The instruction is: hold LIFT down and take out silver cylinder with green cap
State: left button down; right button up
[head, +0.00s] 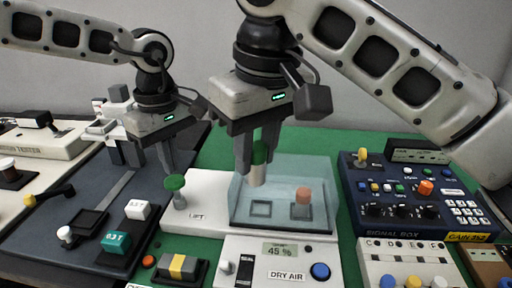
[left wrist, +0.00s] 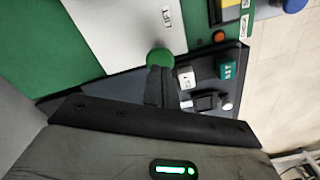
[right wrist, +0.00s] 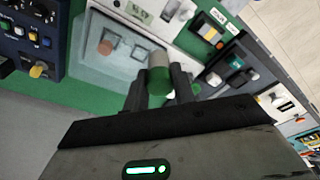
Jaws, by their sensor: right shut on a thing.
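My right gripper (head: 258,160) is shut on the green cap (head: 259,149) of the silver cylinder (head: 258,178). The cylinder hangs upright above an empty square socket (head: 261,208) in the clear-walled box (head: 326,222); I cannot tell whether its lower end is clear of the walls. The right wrist view also shows the cylinder (right wrist: 159,62) between the fingers. My left gripper (head: 172,165) has its fingers together at the green knob (head: 175,183) of the LIFT lever, seemingly touching it from above. The knob also shows in the left wrist view (left wrist: 160,58). The LIFT label (head: 197,216) is beside it.
An orange-capped cylinder (head: 302,200) stands in the box at right. The DRY AIR panel (head: 268,262) is in front. The blue signal box (head: 405,205) stands at right. A dark fixture with white and teal blocks (head: 117,241) is at left. Green mat shows between devices.

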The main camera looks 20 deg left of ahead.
pick_arm(q)
jog(key=shift+r, duration=1.6)
